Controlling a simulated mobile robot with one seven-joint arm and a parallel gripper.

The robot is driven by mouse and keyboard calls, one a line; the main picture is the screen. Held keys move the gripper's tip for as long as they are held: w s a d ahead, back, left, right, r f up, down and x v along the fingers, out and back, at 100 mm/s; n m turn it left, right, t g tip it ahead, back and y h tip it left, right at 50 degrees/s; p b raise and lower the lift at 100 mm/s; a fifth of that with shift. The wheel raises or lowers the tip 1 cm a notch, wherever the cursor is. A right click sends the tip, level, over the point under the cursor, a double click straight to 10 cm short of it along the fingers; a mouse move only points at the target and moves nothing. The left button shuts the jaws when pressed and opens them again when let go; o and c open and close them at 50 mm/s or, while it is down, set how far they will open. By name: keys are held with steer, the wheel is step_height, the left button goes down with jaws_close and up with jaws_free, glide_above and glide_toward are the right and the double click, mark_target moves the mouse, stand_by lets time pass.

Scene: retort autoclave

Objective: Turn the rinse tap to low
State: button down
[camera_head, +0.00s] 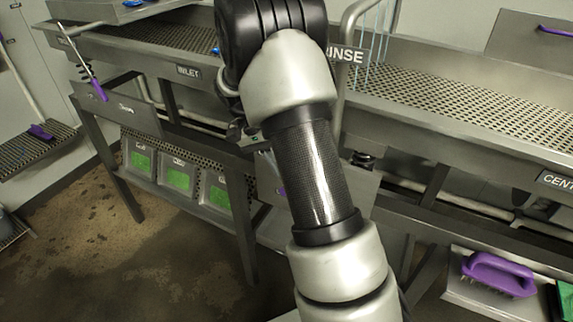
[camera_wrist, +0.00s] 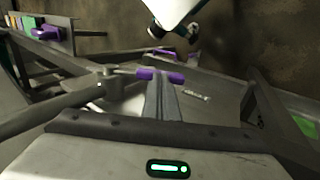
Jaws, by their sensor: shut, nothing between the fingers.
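In the wrist view, a tap lever with a purple grip (camera_wrist: 176,77) runs across from a metal hub on the left. I take it for the rinse tap. My gripper (camera_wrist: 162,80) is shut and empty, its fingertips at the purple grip and overlapping it in the picture. I cannot tell whether they touch it. In the head view, the RINSE sign (camera_head: 346,55) is on the trough above a grey panel (camera_head: 352,192). My arm hides most of that panel, the tap and my gripper. A small purple bit shows at the arm's left edge. The tap's scale marks cannot be read.
Another lever with a purple grip (camera_head: 99,91) stands on the INLET panel at left. Green-screened boxes (camera_head: 180,177) sit on the rack below. A purple brush (camera_head: 498,274) lies on a lower shelf at right. The perforated trough (camera_head: 480,105) runs behind my arm.

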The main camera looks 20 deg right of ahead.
steer(key=shift+s+f+g+h, duration=0.1)
steer(key=shift+f+g+h, duration=0.4)
steer(key=shift+f+g, duration=0.25)
steer(key=shift+s+d+f, duration=0.1)
steer(key=shift+d+f, duration=0.05)
steer(key=shift+f, duration=0.35)
